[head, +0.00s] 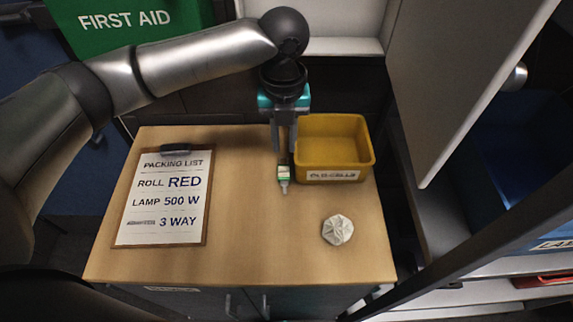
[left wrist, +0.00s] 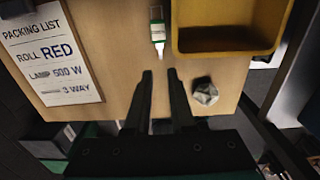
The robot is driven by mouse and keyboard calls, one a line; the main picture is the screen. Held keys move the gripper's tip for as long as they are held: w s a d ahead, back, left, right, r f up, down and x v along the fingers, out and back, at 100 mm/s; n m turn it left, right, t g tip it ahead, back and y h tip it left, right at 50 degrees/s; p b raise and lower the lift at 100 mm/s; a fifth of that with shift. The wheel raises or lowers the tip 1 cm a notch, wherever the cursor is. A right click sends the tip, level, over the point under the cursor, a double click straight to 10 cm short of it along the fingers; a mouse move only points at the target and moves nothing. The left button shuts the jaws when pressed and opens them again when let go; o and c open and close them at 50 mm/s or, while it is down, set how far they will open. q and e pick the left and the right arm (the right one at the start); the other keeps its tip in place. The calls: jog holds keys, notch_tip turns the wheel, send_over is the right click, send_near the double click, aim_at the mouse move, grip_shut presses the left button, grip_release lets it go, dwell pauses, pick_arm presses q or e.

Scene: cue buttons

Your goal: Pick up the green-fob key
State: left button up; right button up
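A small item with a green-and-white fob and a thin grey tip, which looks like the green-fob key (head: 283,173), lies on the wooden tabletop (head: 250,235), left of the yellow bin. Its tip points toward the front edge. It also shows at the top of the left wrist view (left wrist: 157,28). My left gripper (head: 284,158) points down just above and behind the key in the head view. In the left wrist view, the fingers (left wrist: 160,73) are spread with nothing between them, and the key lies beyond the fingertips. My right gripper is not in view.
A yellow bin (head: 336,176) stands close to the right of the left gripper. A clipboard with a packing list (head: 166,197) lies on the left. A crumpled pale ball (head: 337,229) is at front right. The tabletop's front middle is clear. A grey panel (head: 450,80) rises at right.

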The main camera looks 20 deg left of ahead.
pick_arm(q)
send_near(284, 186)
notch_tip(284, 186, down, 2)
jog(key=shift+f+b, duration=0.1)
jog(key=shift+b, duration=0.2)
jog(key=shift+f, duration=0.5)
notch_tip(284, 186, down, 5)
jog(key=shift+r+b, duration=0.2)
jog(key=shift+b, duration=0.1)
grip_shut()
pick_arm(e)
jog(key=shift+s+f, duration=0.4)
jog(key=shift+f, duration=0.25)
